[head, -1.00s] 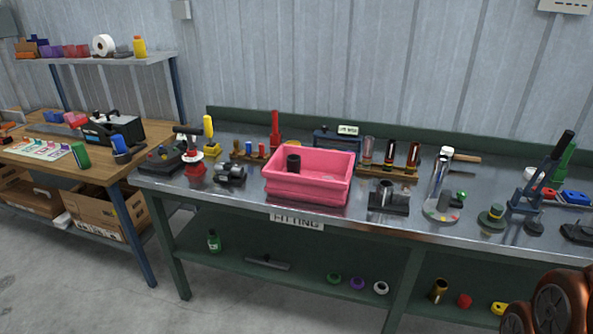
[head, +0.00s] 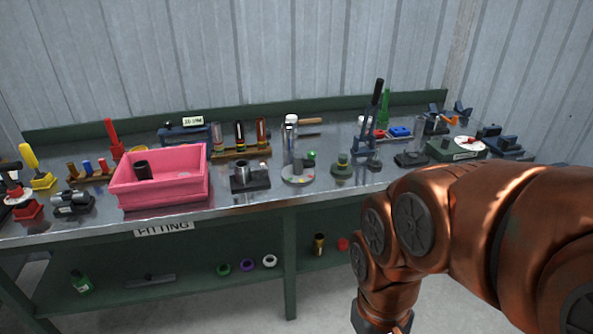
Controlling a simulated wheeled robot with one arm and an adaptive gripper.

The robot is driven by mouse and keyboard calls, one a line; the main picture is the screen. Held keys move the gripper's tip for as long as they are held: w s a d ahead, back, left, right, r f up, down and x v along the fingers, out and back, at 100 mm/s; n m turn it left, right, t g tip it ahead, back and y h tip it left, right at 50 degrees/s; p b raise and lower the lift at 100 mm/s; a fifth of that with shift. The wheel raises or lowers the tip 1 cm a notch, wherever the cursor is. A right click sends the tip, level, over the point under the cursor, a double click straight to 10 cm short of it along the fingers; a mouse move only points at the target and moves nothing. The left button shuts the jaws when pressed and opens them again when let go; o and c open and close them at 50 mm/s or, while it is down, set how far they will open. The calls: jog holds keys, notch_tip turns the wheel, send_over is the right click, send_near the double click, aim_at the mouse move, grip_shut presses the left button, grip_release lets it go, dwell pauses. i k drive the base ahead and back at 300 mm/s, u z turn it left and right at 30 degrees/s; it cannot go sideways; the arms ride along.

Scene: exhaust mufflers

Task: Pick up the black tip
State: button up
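A short black cylinder, which looks like the black tip (head: 143,170), stands in the left part of a pink bin (head: 165,193) on the metal workbench. Its lower end is hidden by the bin's front wall. My copper-coloured arm comes in from the right, in front of the bench, and bends down to the bottom edge. My gripper's fingers are out of the picture. No part of my arm touches the bin or the black tip.
A blue lever press (head: 367,140) stands farther right. The lower shelf (head: 200,275) holds coloured rings.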

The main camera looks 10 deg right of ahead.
aim_at(142, 169)
jog(key=z, duration=0.35)
jog(key=k, duration=0.45)
jog(key=u, duration=0.15)
jog(key=i, duration=1.5)
jog(key=u, duration=1.7)
jog(key=i, duration=0.85)
jog(key=u, duration=0.95)
